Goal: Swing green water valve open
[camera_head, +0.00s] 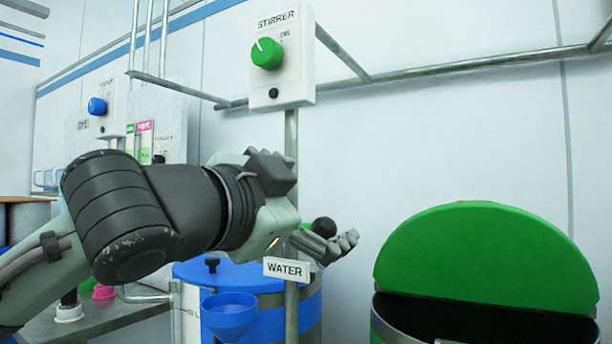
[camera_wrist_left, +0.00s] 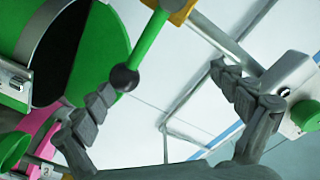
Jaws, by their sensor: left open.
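The green water valve shows in the left wrist view as a green lever (camera_wrist_left: 150,42) with a dark ball (camera_wrist_left: 124,78) at its end. Its upper end meets a yellow-orange part at the picture's top. In the head view, the dark ball (camera_head: 324,227) shows beside my left gripper (camera_head: 312,205), above the WATER sign (camera_head: 287,269); most of the lever is hidden behind my gripper. My left gripper also shows in the wrist view (camera_wrist_left: 165,80), open, with nothing held between its fingers. The ball is close to the left-hand finger; I cannot tell whether they touch. My right gripper is not in view.
A drum with a raised green lid (camera_head: 480,255) stands at the right. A blue-banded drum (camera_head: 262,318) and blue funnel (camera_head: 229,316) are below my arm. The STIRRER box (camera_head: 281,80) is on a post above. Metal rails (camera_head: 470,70) cross the wall.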

